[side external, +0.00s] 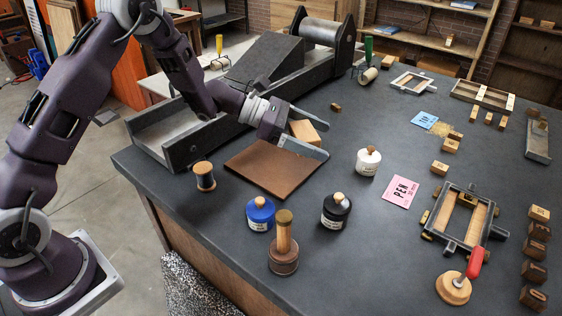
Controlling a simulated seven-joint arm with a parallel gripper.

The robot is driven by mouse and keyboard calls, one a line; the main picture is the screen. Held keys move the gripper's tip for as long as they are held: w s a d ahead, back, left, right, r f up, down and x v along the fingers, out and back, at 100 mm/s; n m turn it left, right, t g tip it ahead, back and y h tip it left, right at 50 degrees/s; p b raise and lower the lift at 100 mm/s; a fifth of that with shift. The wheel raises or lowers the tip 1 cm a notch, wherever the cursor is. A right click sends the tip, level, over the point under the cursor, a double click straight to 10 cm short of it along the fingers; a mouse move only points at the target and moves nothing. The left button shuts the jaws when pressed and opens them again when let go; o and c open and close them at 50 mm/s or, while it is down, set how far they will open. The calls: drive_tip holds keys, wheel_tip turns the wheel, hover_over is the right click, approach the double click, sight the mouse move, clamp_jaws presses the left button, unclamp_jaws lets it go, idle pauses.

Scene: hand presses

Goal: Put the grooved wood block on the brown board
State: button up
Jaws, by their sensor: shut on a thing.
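The wood block (306,131) is light tan and sits between the two fingers of my gripper (318,142). The near finger hides its lower part, and I cannot make out its groove. My gripper is shut on the block. The brown board (262,172) lies flat on the dark table, just left of and below the gripper in the side external view. The block shows by the board's far right edge; I cannot tell its height or whether it touches anything. The visible face of the board is bare.
A long grey press (200,139) stands behind the board. A white jar (368,160) is to the right, near a pink card (401,191).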

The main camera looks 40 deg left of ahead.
sight(298, 163)
drive_tip(key=w+a+n+t+y, duration=0.2)
drive_tip(key=a+n+t, duration=0.1)
drive_tip(key=a, duration=0.3)
wheel_tip(298, 163, down, 9)
drive_tip(key=shift+f, duration=0.2)
